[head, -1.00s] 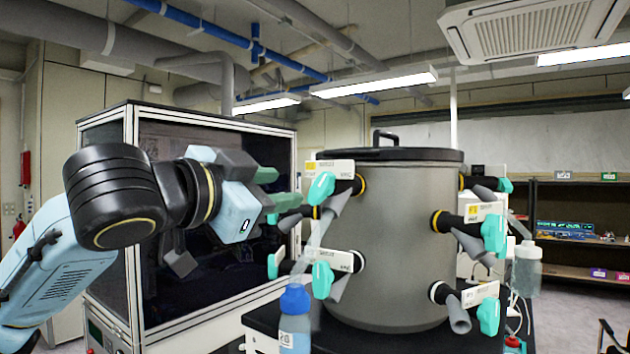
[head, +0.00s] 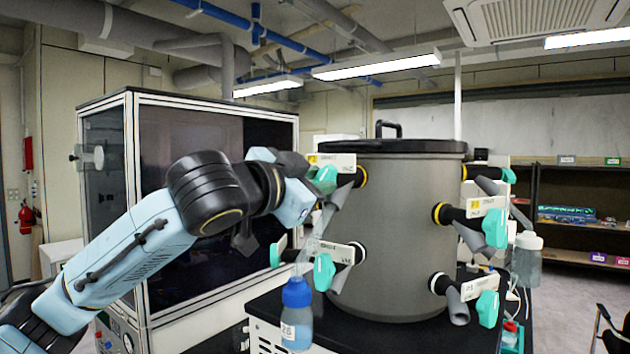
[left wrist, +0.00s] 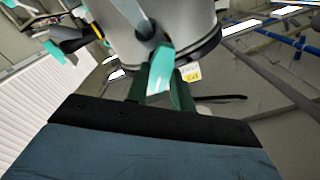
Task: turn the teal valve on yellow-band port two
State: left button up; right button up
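A grey drum (head: 398,250) carries several black ports with teal valves. The upper left port has a yellow band (head: 362,177) and a teal valve (head: 325,180); the upper right-hand port also has a yellow band (head: 437,216) and a teal valve (head: 495,228). Their label numbers are too small to read surely. My left gripper (head: 312,182) is at the upper left valve, its fingers mostly hidden in the head view. In the left wrist view, the green fingers (left wrist: 163,90) stand apart on either side of a teal valve (left wrist: 160,66); contact is unclear. My right gripper is not in view.
Below, a lower left teal valve (head: 323,271) and a blue-capped bottle (head: 297,315) are close under my left arm. A glass-fronted cabinet (head: 190,285) stands behind the arm. A clear bottle (head: 526,260) hangs at the right. The drum stands on a black tabletop (head: 360,338).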

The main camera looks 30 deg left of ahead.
pick_arm(q)
grip_shut()
jog(key=shift+m+p, duration=0.9)
jog(key=m, duration=0.3)
jog(key=shift+o, duration=2.2)
grip_release()
jog(key=shift+s, duration=0.1)
